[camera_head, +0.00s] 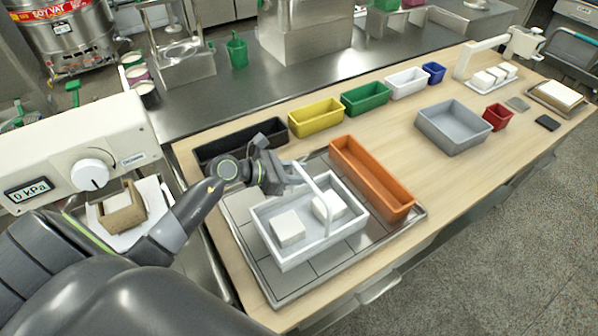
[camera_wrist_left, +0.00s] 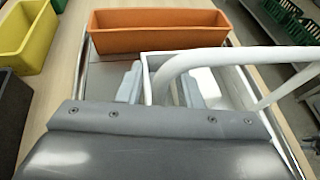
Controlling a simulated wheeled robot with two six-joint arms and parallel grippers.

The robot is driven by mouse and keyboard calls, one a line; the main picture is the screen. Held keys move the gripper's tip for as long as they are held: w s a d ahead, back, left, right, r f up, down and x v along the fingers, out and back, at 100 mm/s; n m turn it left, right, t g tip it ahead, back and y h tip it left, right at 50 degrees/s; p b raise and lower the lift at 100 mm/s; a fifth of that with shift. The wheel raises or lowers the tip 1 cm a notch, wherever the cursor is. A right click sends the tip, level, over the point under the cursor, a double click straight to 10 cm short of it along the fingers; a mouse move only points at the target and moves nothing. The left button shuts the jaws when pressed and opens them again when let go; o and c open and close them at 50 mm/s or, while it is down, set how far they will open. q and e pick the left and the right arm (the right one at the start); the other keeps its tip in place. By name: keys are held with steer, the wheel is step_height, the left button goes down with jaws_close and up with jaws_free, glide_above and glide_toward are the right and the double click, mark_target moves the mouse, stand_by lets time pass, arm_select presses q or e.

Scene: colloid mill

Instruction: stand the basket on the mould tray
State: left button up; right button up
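The basket (camera_head: 318,243) is a pale grey-white open box with a tall arched handle (camera_head: 325,200) and two white blocks (camera_head: 288,228) inside. It looks level and sits over the shallow metal mould tray (camera_head: 272,284), left of an orange bin; I cannot tell whether its underside touches the tray. My left gripper (camera_head: 290,178) is at the basket's far left side by the handle. In the left wrist view its two pale fingers (camera_wrist_left: 158,88) stand apart, one on each side of the white handle (camera_wrist_left: 205,58). My right gripper is not in view.
The orange bin (camera_head: 371,178) stands close beside the basket. A black bin (camera_head: 215,150), yellow bin (camera_head: 316,118) and green bin (camera_head: 365,98) line the table's back. A grey bin (camera_head: 452,127) stands further right. The wooden table is clear between orange and grey bins.

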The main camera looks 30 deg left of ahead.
arm_select(q)
steer(key=shift+a+r, duration=0.1)
steer(key=b+v, duration=0.1)
steer(key=v, duration=0.4)
steer(key=shift+s+a+b, duration=0.15)
steer(key=shift+s+b, duration=0.1)
steer(key=shift+b, duration=0.05)
steer(key=shift+v, duration=0.95)
steer(key=shift+r, duration=0.15)
